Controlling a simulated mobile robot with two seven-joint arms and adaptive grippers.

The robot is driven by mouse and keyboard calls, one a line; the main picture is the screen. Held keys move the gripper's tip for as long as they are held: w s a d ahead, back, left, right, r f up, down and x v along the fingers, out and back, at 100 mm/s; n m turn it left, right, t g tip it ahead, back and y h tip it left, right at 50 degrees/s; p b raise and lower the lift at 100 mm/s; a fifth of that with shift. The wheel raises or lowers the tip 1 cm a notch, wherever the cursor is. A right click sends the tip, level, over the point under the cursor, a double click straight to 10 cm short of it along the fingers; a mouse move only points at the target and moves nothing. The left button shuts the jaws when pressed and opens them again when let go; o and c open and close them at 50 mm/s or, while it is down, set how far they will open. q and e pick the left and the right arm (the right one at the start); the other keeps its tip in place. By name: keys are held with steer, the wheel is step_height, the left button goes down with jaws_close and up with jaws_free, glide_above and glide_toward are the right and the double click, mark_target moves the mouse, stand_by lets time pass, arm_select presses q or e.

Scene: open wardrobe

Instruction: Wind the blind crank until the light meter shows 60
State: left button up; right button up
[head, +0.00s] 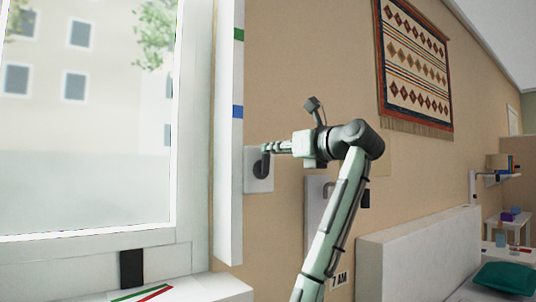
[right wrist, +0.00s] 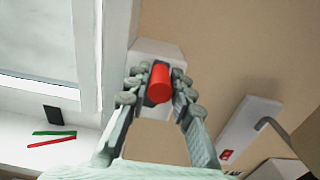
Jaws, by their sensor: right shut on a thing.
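The blind crank (head: 261,170) is a dark curved arm on a white wall plate (head: 249,184), just right of the window frame. My right gripper (head: 267,148) reaches it from the right. In the right wrist view the fingers of my right gripper (right wrist: 159,82) are closed around the crank's red knob (right wrist: 160,86), one on each side. The knob's far end and the crank arm are hidden there. I cannot make out a light meter reading in either view. My left gripper is not in view.
The window (head: 85,120) fills the left. A white post (head: 229,60) with green and blue marks stands beside the crank. A pale wall panel (head: 314,205) hangs behind my right arm. Green and red strips (right wrist: 52,140) lie on the sill. A white headboard (head: 420,250) stands right.

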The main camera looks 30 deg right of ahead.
steer(key=shift+d+f, duration=0.15)
steer(key=shift+d, duration=0.35)
steer(key=shift+d+f, duration=0.15)
steer(key=shift+d, duration=0.35)
steer(key=shift+d+f, duration=0.15)
steer(key=shift+d, duration=0.1)
steer(key=o, duration=0.7)
steer(key=shift+s+d, duration=0.15)
steer(key=shift+s, duration=1.85)
steer(key=shift+s+d, duration=0.15)
steer(key=shift+s, duration=1.85)
steer(key=shift+w, duration=0.15)
steer(key=w, duration=0.5)
steer(key=w+a, duration=0.1)
steer(key=w, duration=0.1)
steer(key=shift+w+a+r, duration=0.1)
steer(key=shift+w+r, duration=0.1)
steer(key=shift+w, duration=0.2)
